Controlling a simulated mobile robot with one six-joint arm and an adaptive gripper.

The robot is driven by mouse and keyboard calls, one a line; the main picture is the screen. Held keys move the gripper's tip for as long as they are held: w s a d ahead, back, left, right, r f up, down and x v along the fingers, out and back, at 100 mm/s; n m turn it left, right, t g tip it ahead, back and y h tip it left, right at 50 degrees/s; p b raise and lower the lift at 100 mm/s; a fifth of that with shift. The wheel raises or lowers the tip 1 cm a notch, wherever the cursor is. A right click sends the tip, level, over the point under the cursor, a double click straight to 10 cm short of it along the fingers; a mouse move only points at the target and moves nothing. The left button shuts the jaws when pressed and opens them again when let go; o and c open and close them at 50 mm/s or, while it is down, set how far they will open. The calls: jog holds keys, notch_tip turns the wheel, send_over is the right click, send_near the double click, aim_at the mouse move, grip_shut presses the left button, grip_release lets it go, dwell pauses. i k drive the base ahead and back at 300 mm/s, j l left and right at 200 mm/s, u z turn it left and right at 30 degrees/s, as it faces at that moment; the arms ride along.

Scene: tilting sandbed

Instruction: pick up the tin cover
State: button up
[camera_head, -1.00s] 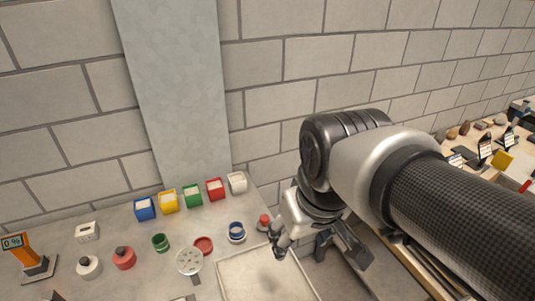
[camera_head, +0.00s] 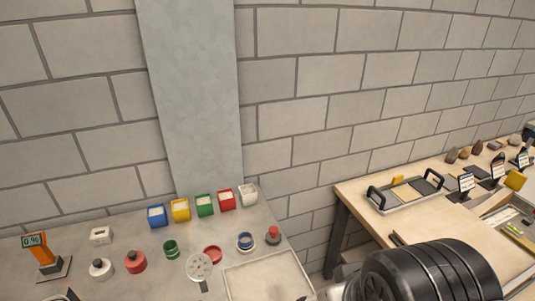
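I cannot tell for sure which thing is the tin cover. On the grey table (camera_head: 85,238) at the lower left stand a round pale disc with holes and a dark handle (camera_head: 199,267), a flat red round piece (camera_head: 212,254), a green round tin (camera_head: 171,249) and a blue-rimmed round tin (camera_head: 246,242). A red and a white rounded container with knobs, the red one (camera_head: 135,262) and the white one (camera_head: 101,269), stand further left. My gripper is out of frame; only part of my arm shows at the bottom right, to the right of these things.
A shallow pale tray (camera_head: 265,277) lies at the table's right. Blue, yellow, green, red and white cups (camera_head: 205,205) line the back edge. A red-topped knob (camera_head: 273,236) stands near the right edge. A wooden bench (camera_head: 440,225) with a handled tray (camera_head: 405,194) is across a gap.

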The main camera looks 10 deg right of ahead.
aim_at(102, 270)
jog(key=k+u, duration=0.1)
jog(key=u, duration=0.35)
jog(key=k+u, duration=0.15)
jog(key=u, duration=0.3)
jog(key=k+j+u, duration=0.1)
jog(key=u, duration=0.3)
jog(key=z, duration=1)
